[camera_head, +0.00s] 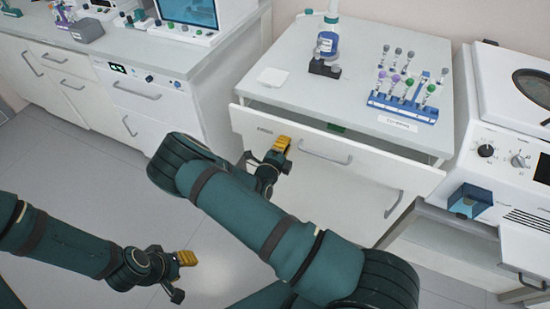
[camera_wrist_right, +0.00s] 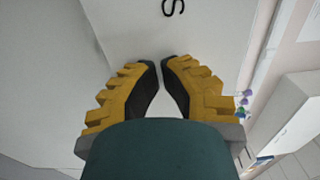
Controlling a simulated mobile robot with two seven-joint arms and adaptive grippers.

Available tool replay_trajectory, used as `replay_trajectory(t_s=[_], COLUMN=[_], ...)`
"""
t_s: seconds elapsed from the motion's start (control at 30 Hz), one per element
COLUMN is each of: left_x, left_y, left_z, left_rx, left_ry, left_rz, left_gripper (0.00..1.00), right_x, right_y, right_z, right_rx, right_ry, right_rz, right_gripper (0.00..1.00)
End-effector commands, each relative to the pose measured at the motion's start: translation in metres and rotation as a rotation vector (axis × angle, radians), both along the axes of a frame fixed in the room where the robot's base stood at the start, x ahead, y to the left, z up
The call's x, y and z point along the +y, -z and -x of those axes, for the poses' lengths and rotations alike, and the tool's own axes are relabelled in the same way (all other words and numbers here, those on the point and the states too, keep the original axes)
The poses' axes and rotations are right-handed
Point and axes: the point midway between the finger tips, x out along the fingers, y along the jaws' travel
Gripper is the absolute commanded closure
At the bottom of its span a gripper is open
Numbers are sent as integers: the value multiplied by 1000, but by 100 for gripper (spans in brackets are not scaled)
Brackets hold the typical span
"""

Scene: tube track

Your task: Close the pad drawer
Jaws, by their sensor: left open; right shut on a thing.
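The pad drawer (camera_head: 375,168) is the wide white drawer under the middle counter. It stands partly open, with a dark gap behind its front and a bit of green (camera_head: 337,128) inside. Its grey handle (camera_head: 326,153) is on the front. My right gripper (camera_head: 275,155) is at the left part of the drawer front, left of the handle. In the right wrist view its yellow-backed fingertips (camera_wrist_right: 161,63) are nearly together before a white surface with a dark letter; what they hold is hidden. My left gripper (camera_head: 178,272) is open, low above the floor, away from the drawer.
A white machine (camera_head: 500,120) with dials stands at right. My right arm covers part of the lower cabinet. Open floor lies at left.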

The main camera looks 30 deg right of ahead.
Motion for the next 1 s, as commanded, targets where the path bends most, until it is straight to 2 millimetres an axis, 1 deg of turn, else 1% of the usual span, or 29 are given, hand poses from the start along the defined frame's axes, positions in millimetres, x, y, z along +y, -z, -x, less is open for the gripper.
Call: replay_trajectory(t_s=[0.03,0.2,0.4,0.63,1.0], left_x=[0,0,0,0,0], left_y=[-1,-1,-1,-1,-2], left_z=[0,0,0,0,0], left_rx=[1,1,1,1,1], left_ry=[0,0,0,0,0], left_rz=[0,0,0,0,0], left_gripper=[59,59,59,59,59], right_x=[-9,-30,-44,-49,-49], right_y=[0,0,0,0,-2], right_z=[-6,-23,-34,-38,-38], right_rx=[-2,-1,-1,-1,-3], right_ry=[2,1,0,0,0], right_rz=[1,0,1,1,3], right_gripper=[100,100,100,100,100])
